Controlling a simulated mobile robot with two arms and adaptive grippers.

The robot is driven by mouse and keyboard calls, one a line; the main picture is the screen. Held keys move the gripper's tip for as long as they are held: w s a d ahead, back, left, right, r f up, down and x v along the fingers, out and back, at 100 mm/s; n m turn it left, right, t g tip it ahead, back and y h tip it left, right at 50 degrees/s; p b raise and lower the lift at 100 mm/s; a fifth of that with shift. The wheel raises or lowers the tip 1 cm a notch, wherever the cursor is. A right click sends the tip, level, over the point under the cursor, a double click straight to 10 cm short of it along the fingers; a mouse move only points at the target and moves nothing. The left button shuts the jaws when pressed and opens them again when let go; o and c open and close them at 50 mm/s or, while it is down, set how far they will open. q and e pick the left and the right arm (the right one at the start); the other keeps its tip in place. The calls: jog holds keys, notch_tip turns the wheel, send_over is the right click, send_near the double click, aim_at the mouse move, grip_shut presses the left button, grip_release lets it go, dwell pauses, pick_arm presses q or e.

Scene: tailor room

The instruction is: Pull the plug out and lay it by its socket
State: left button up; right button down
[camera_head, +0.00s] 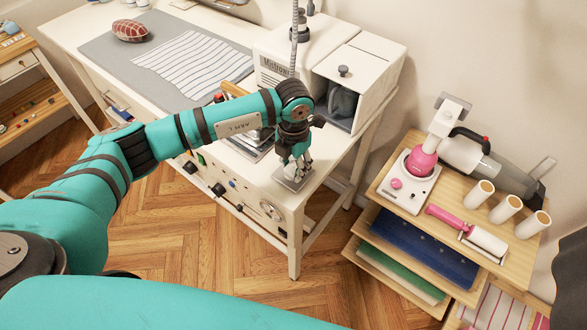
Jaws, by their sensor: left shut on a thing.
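My left gripper (294,168) points down at the front right corner of the white bench. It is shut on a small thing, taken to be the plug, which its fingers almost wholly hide. A flat grey plate (292,184), seemingly the socket's plate, lies on the bench top right under the fingertips. I cannot tell whether the plug is seated in it or clear of it. My right gripper is not in view.
A white machine (380,50) with an open bay stands behind the gripper. The bench front (240,200) carries knobs and a round dial. Striped cloth (190,65) lies on a grey mat (105,47). A wooden shelf unit (400,218) at right holds pink tools and white rolls.

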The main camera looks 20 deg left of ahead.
aim_at(293, 167)
pick_arm(q)
grip_shut()
jog(key=shift+r, duration=0.1)
jog(key=shift+r+p, duration=1.55)
jog(key=shift+r, duration=1.35)
